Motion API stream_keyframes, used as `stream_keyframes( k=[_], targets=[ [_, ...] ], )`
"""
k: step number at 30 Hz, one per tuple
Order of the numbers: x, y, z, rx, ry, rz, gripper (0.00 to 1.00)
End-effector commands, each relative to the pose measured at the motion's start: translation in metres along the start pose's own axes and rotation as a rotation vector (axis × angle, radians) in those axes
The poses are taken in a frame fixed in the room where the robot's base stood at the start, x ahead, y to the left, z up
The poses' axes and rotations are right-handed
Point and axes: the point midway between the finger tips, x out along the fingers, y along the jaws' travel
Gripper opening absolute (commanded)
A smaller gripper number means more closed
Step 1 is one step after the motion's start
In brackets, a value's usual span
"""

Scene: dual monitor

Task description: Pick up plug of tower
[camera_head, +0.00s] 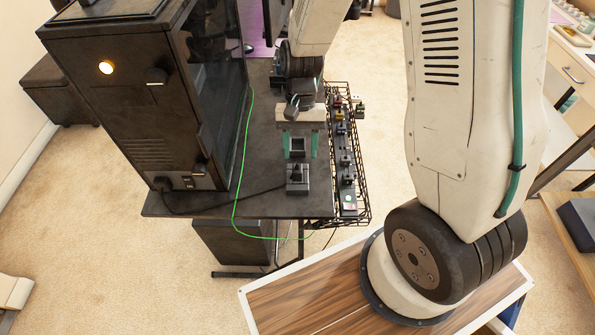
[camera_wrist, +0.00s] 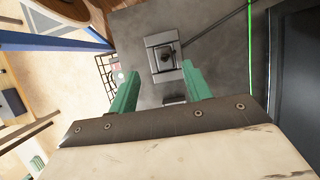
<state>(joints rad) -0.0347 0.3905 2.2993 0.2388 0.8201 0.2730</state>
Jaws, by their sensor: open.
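The black tower (camera_head: 150,90) stands on the left of the dark desk. A black cable runs from its lower end to a small grey block with a dark plug (camera_head: 297,172) on the desk. The plug also shows in the wrist view (camera_wrist: 167,56), just beyond the fingertips. My gripper (camera_head: 299,153) is above the desk, pointing down, with its green fingers apart and nothing held. In the wrist view the open fingers (camera_wrist: 160,78) lie either side of the line to the plug. A second small dark piece (camera_head: 297,146) shows between the fingers, partly hidden in the wrist view.
A wire basket (camera_head: 365,205) hangs along the desk's right edge, holding a power strip (camera_head: 347,195) with several plugs. A green cable (camera_head: 236,200) curves over the desk between tower and plug. The desk's front edge is close to the plug.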

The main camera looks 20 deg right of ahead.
Motion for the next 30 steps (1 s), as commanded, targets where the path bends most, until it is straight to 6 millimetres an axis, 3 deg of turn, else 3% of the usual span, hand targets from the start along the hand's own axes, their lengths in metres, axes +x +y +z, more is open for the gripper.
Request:
stream_keyframes(
  k=[10, 20, 25, 30],
  targets=[
    [0.048, -0.007, -0.003, -0.001, -0.003, 0.002, 0.49],
    [0.055, -0.007, -0.003, -0.002, 0.001, 0.001, 0.49],
    [0.055, -0.007, -0.003, -0.002, 0.000, 0.001, 0.02],
    [0.054, -0.007, -0.003, -0.002, 0.000, 0.001, 0.00]
  ],
)
